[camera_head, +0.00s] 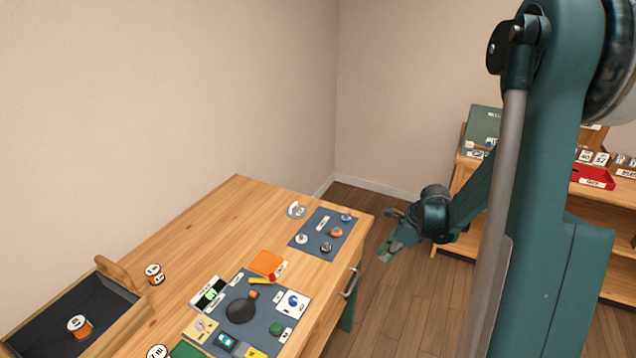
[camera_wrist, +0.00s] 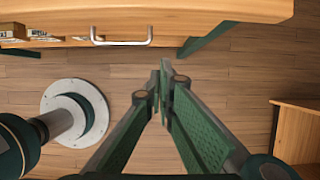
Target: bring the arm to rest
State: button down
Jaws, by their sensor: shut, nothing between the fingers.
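My gripper (camera_head: 388,250) hangs in the air off the right end of the wooden table (camera_head: 205,232), over the open floor. In the wrist view my gripper (camera_wrist: 164,80) shows its two green fingers meeting at the tips, with nothing between them. The fingers touch nothing. The table edge (camera_wrist: 220,8) and its metal drawer handle (camera_wrist: 122,42) lie beyond the fingertips in the wrist view.
A grey mat (camera_head: 325,232) with small parts lies at the table's right end. Another mat (camera_head: 262,318) holds a dark round piece and several items. A wooden tray (camera_head: 120,305) stands at left. A shelf (camera_head: 610,215) with a red tray (camera_head: 592,178) stands at right.

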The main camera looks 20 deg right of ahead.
jog(key=shift+a+r, duration=0.1)
jog(key=s+a+r+n+t+h, duration=0.1)
jog(key=s+a+r+n, duration=0.3)
jog(key=a+r+n, duration=0.4)
jog(key=s+a+r+n+h, duration=0.1)
jog(key=s+a+r+n, duration=0.4)
jog(key=r, duration=0.4)
jog(key=s+a+r+n+t, duration=0.1)
jog(key=s+a+r+n, duration=0.2)
jog(key=s+a+n, duration=0.3)
jog(key=s+a+r+n+t+h, duration=0.1)
jog(key=s+a+r+n+t, duration=0.1)
jog(key=s+a+r+n, duration=0.2)
jog(key=shift+s+a+r+n, duration=0.3)
jog(key=shift+s+a+n, duration=0.75)
jog(key=shift+s+n, duration=0.95)
jog(key=c, duration=3.2)
grip_release()
jog(key=shift+c, duration=0.2)
